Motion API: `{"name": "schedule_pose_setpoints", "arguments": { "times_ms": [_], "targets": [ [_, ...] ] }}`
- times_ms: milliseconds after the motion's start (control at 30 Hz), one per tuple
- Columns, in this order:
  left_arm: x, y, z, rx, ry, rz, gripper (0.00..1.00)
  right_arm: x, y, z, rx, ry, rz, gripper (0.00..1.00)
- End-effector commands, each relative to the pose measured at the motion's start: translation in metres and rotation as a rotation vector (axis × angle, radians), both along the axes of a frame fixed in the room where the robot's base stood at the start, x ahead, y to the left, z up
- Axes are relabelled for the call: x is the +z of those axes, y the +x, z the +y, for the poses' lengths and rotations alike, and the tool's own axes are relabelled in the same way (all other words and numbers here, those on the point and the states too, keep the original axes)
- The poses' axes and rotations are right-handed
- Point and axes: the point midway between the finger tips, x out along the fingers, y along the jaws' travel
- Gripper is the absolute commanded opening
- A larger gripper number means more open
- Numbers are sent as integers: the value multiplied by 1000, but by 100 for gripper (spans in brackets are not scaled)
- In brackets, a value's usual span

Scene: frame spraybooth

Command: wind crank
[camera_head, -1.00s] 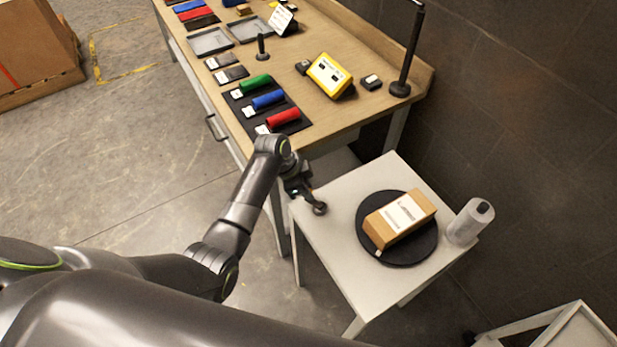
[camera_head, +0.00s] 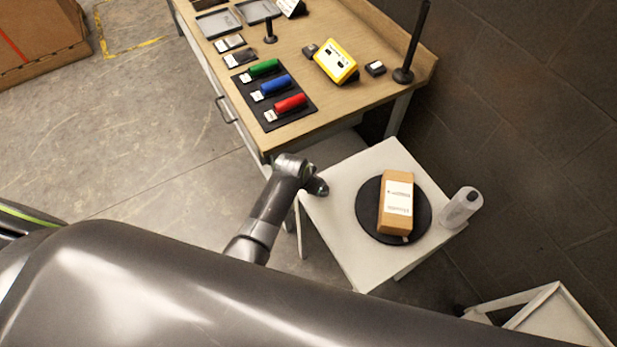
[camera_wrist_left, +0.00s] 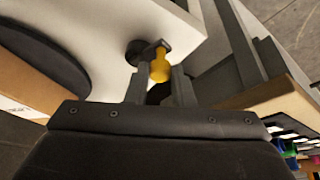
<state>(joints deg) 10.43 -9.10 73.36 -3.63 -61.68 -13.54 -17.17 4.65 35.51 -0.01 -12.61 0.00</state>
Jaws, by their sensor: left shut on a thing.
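The crank's yellow knob (camera_wrist_left: 161,66) and dark arm (camera_wrist_left: 156,46) show in the left wrist view, at the edge of the white table (camera_head: 345,225). My left gripper (camera_wrist_left: 160,88) is shut on the knob, with one finger on each side. In the head view my left gripper (camera_head: 319,187) is at the table's left corner and hides the crank. A black round turntable (camera_head: 366,210) lies on the table. A cardboard box (camera_head: 398,215) with a white label lies on it, its long side nearly upright in the picture. My right gripper is not in view.
A grey-white bottle (camera_head: 459,209) stands at the table's right corner. The wooden bench (camera_head: 330,105) behind holds red, blue and green cylinders on a black mat (camera_head: 304,118), a yellow device (camera_head: 335,62) and a black post (camera_head: 412,45). A white frame (camera_head: 545,315) stands at lower right.

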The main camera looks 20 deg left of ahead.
Motion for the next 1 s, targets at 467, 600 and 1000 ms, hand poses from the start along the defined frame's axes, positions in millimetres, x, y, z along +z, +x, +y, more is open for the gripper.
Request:
{"name": "schedule_pose_setpoints", "arguments": {
  "times_ms": [467, 600, 1000],
  "targets": [
    [1, -4, -4, 129, -1, -2, 0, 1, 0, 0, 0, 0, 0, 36],
    [1, -4, -4, 131, -2, -2, 0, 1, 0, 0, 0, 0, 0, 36],
    [0, -4, -4, 130, -1, -1, 42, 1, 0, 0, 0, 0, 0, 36]
  ]
}}
